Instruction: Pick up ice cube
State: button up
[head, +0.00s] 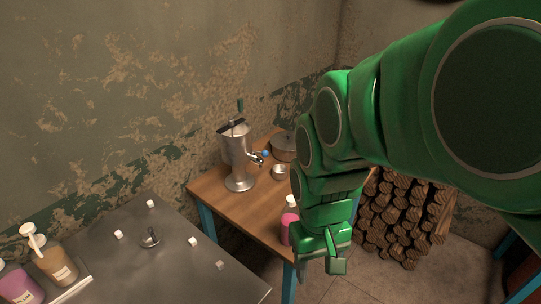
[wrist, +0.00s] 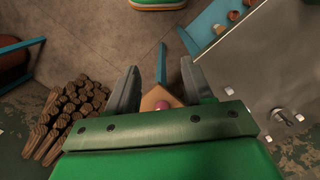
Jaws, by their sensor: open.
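Several small white ice cubes lie apart on the grey metal table (head: 110,272). One ice cube (head: 150,204) is near the back edge, another (head: 118,235) is at the left, one (head: 193,241) is right of the middle, and one (head: 220,265) is nearer the right edge. In the wrist view, cubes show at the right, such as this ice cube (wrist: 228,91). My gripper (head: 325,256) hangs to the right of the metal table, by the wooden table's right side, apart from all cubes. In the wrist view, my gripper (wrist: 158,73) has its fingers spread with nothing held between them.
A small metal scoop or spoon (head: 149,241) lies among the cubes. Bottles, including a brown pump bottle (head: 58,266), stand at the left. The wooden table (head: 235,209) holds a metal dispenser (head: 238,160), a pot (head: 283,148) and a pink bottle (head: 288,228). Logs (head: 400,220) are stacked behind.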

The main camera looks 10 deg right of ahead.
jog(key=w+a+f+n, duration=0.3)
jog(key=w+a+f, duration=0.2)
jog(key=w+a, duration=0.4)
jog(key=n+t, duration=0.1)
jog(key=n, duration=0.2)
send_over(219, 263)
jog(key=f, duration=0.7)
jog(key=shift+d, duration=0.35)
jog(key=shift+a+f, duration=0.2)
jog(key=shift+f, duration=0.15)
jog(key=shift+a+f, duration=0.2)
jog(key=shift+f, duration=3.4)
grip_shut()
